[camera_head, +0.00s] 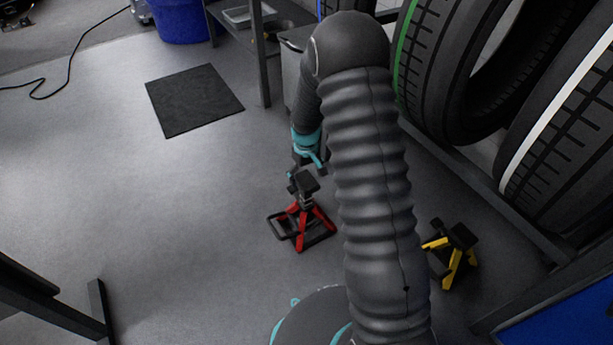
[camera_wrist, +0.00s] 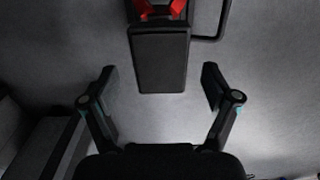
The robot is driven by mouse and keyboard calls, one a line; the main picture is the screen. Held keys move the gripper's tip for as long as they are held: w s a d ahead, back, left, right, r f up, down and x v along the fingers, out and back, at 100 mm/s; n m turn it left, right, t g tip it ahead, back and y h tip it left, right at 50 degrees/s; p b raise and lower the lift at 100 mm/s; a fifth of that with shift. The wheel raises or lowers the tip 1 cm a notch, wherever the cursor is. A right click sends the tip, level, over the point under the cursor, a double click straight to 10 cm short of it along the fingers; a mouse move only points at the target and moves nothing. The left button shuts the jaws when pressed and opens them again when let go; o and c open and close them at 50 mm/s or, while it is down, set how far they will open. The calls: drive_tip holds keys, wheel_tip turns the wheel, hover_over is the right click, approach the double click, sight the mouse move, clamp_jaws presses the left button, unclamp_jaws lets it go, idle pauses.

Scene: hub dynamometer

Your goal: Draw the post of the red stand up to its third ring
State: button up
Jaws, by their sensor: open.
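The red stand (camera_head: 302,226) is upright on the grey floor, left of my arm in the head view. It has red legs, a black loop handle (camera_head: 279,227) on its left and a short dark post with a black saddle (camera_head: 307,184) on top. In the wrist view, the saddle (camera_wrist: 160,58) is a dark rectangle with the red legs (camera_wrist: 158,9) beyond it. My gripper (camera_wrist: 158,86) is open and empty. Its fingers point at the saddle, one toward each side of it, and appear apart from it. The rings on the post cannot be made out.
A yellow stand (camera_head: 454,256) is on the floor right of my arm. Large tyres (camera_head: 440,90) line the right side on a rack. A black mat (camera_head: 194,100) lies at the upper left, near a bench (camera_head: 262,60) and a blue bin (camera_head: 182,20). The left floor is mostly clear.

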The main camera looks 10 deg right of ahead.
wheel_tip(320, 180, up, 11)
idle(0.4)
drive_tip(key=shift+r, duration=0.1)
idle(0.3)
drive_tip(key=s+r+m+t+p, duration=0.1)
drive_tip(key=s+r+t, duration=0.1)
drive_tip(key=s+r, duration=1.1)
drive_tip(key=s+r+m+t+p, duration=0.2)
drive_tip(key=s+r+t, duration=0.1)
drive_tip(key=s+r, duration=1)
drive_tip(key=shift+s+r+m+t, duration=0.25)
drive_tip(key=shift+s+m+t, duration=0.05)
drive_tip(key=shift+s, duration=2.05)
drive_tip(key=shift+d, duration=0.1)
